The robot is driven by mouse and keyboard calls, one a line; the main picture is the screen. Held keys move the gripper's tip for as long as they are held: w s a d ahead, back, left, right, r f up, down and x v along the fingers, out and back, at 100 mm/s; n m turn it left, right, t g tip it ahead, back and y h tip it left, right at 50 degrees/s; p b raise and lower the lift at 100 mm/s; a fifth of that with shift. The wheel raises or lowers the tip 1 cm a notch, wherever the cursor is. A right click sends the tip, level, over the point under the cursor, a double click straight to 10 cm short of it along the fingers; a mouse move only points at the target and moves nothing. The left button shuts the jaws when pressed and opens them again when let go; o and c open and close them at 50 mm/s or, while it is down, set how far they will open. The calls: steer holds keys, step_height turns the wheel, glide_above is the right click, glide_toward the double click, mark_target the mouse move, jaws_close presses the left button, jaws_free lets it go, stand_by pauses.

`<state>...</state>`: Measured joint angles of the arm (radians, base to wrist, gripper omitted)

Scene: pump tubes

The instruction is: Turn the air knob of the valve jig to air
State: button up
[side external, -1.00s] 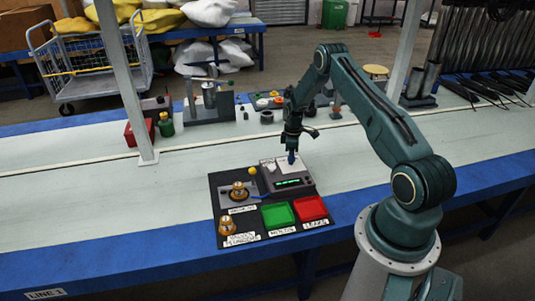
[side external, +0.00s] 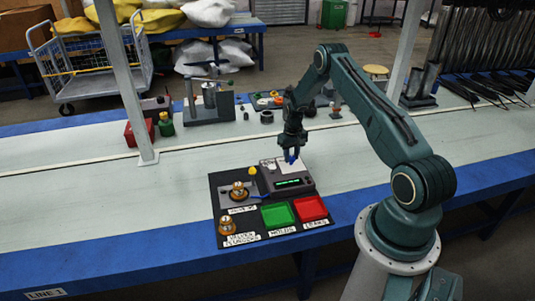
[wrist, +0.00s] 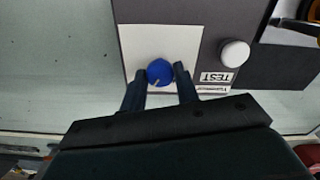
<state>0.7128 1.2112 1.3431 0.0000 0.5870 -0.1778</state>
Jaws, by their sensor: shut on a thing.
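The air knob (wrist: 160,72) is blue and round with a pale mark towards its lower left in the wrist view. It sits on a white plate (wrist: 190,42) on the grey valve jig (wrist: 215,15). My gripper (wrist: 160,74) has one finger on each side of the knob and is shut on it. In the side view my gripper (side external: 290,157) points down over the back of the jig, which has a lit green display (side external: 288,182). The knob is mostly hidden there, and I cannot read any air marking.
A white button (wrist: 235,53) labelled TEST is beside the plate. On the black board (side external: 222,188) are a green tray (side external: 278,214), a red tray (side external: 311,208), brass fittings (side external: 238,190) and a yellow ball (side external: 252,171). The bench (side external: 100,195) to the left is clear.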

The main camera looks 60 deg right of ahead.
mark_target(291, 157)
steer(key=shift+m, duration=1.3)
steer(key=o, duration=1)
step_height(291, 157, up, 14)
steer(key=shift+f, duration=0.1)
